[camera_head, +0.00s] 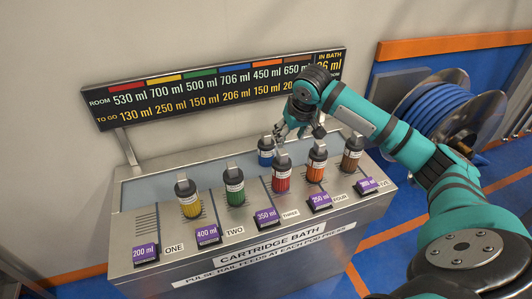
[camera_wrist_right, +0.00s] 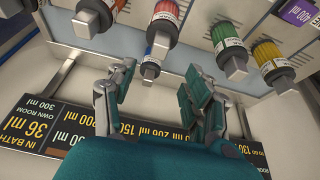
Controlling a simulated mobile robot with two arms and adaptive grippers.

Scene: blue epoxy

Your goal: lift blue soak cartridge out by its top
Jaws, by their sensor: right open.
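The blue soak cartridge (camera_head: 265,151) stands in the bath behind the front row, between the green and red cartridges in the head view. It has a pale label and a grey top. In the right wrist view the blue cartridge (camera_wrist_right: 150,62) shows ahead of the fingers, its grey block top toward me. My right gripper (camera_head: 298,131) is open and empty, above and just right of the cartridge in the head view. In the wrist view its fingers (camera_wrist_right: 158,72) are spread either side of the cartridge's line, apart from it. My left gripper is not in view.
Yellow (camera_head: 188,198), green (camera_head: 235,186), red (camera_head: 281,173), orange (camera_head: 317,163) and brown (camera_head: 352,154) cartridges stand along the bath (camera_head: 145,190). The display board (camera_head: 215,88) rises behind. A blue hose reel (camera_head: 440,110) is at right. The bath's back left is clear.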

